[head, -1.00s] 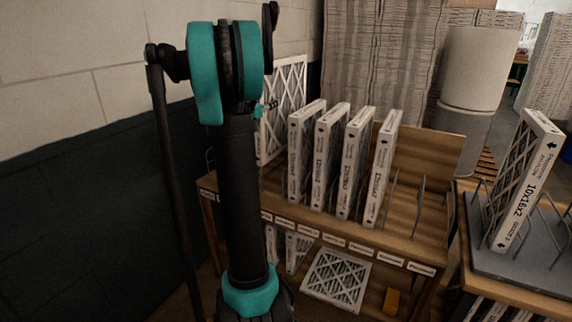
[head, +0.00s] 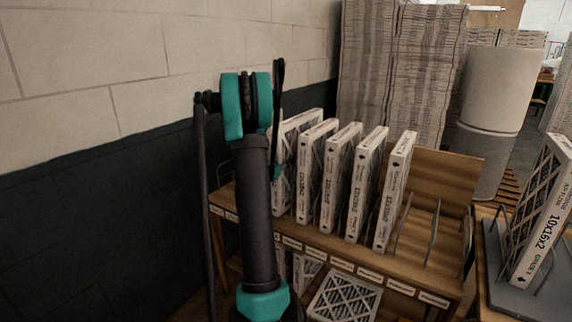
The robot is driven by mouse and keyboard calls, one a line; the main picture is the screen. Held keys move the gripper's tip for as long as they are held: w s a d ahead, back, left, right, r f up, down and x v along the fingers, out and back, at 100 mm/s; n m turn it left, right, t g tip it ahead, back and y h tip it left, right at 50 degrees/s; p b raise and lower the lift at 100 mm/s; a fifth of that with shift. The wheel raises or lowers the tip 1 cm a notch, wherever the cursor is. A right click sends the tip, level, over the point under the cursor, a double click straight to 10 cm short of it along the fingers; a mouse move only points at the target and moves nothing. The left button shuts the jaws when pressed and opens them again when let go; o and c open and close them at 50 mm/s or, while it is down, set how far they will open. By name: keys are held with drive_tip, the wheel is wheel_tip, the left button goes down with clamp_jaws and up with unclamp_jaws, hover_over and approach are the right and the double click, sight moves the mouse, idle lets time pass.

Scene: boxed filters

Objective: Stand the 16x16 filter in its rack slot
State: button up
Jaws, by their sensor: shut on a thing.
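The leftmost white-framed filter (head: 301,160) stands upright at the left end of the row in the wooden rack (head: 345,263). I take it as the 16x16 filter; its size print is not readable here. Its top is about level with its neighbours' tops. My gripper (head: 278,172) is at its left face, mostly hidden behind my arm, and is shut on it. The filter's lower left part and the bottom of its slot are hidden, so I cannot tell if it rests on the shelf.
Several filters (head: 338,180) stand close on its right. Empty wire dividers (head: 433,232) are at the rack's right. A 10x16x2 filter (head: 540,215) leans in a grey stand (head: 510,288). A filter (head: 344,298) lies below. A block wall (head: 100,150) bounds the left.

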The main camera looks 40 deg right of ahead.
drive_tip(key=shift+f, duration=0.9)
drive_tip(key=o, duration=1.3)
